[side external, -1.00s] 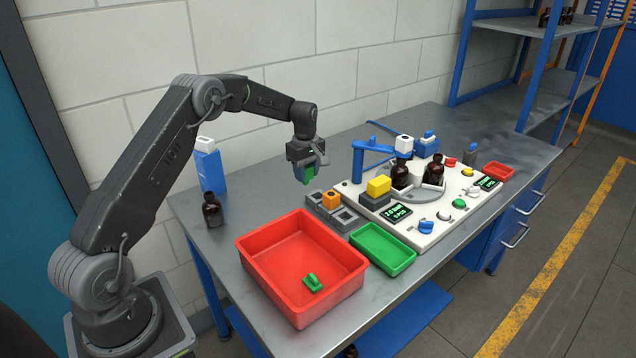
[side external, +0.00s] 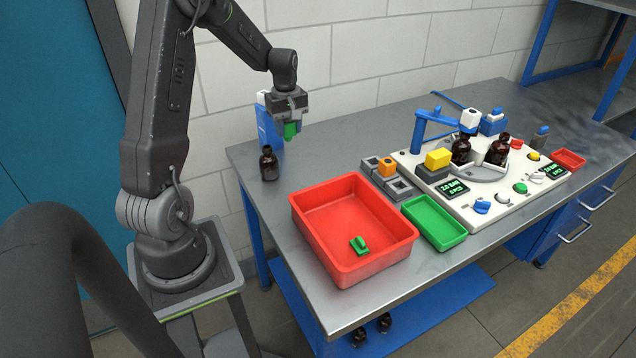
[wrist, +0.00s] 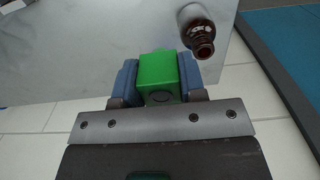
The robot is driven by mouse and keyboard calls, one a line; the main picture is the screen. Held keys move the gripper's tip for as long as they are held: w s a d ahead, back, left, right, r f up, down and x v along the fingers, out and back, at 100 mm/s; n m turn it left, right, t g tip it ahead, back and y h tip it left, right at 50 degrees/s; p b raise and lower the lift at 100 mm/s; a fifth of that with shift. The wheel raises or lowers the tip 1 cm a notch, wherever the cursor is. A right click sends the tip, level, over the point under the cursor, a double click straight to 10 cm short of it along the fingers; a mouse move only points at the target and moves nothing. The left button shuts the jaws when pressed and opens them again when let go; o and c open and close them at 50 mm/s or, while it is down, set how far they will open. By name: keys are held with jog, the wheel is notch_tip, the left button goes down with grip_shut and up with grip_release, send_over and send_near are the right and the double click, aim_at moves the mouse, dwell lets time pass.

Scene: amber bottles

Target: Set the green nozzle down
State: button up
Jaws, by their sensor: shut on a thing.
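My gripper (side external: 290,117) is shut on the green nozzle (side external: 290,131) and holds it in the air near the left end of the metal table. In the wrist view the green nozzle (wrist: 158,72) sits between the two blue finger pads, with its lower part hidden by the gripper. An amber bottle (side external: 269,164) stands upright just left of and below the nozzle in the side view. The bottle shows uncapped at the upper right in the wrist view (wrist: 197,35). Another green piece (side external: 359,246) lies in the red bin (side external: 312,226).
A blue-and-white container (side external: 268,128) stands behind the amber bottle. Grey holders (side external: 398,188), one with an orange piece (side external: 387,168), stand right of it. A green tray (side external: 436,224) and a white machine (side external: 478,205) with bottles lie further right. Bare table surrounds the bottle.

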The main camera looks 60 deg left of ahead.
jog(key=s+d, duration=0.2)
jog(key=s, duration=0.3)
jog(key=w+d+f, duration=0.2)
jog(key=w, duration=0.1)
jog(key=w+d+f, duration=0.1)
jog(key=w+f, duration=0.2)
jog(key=w+d+f, duration=0.2)
jog(key=w, duration=0.1)
jog(key=shift+w+d+f, duration=0.25)
jog(key=shift+w+d, duration=0.05)
jog(key=shift+f, duration=2)
jog(key=shift+f, duration=0.15)
jog(key=o, duration=0.9)
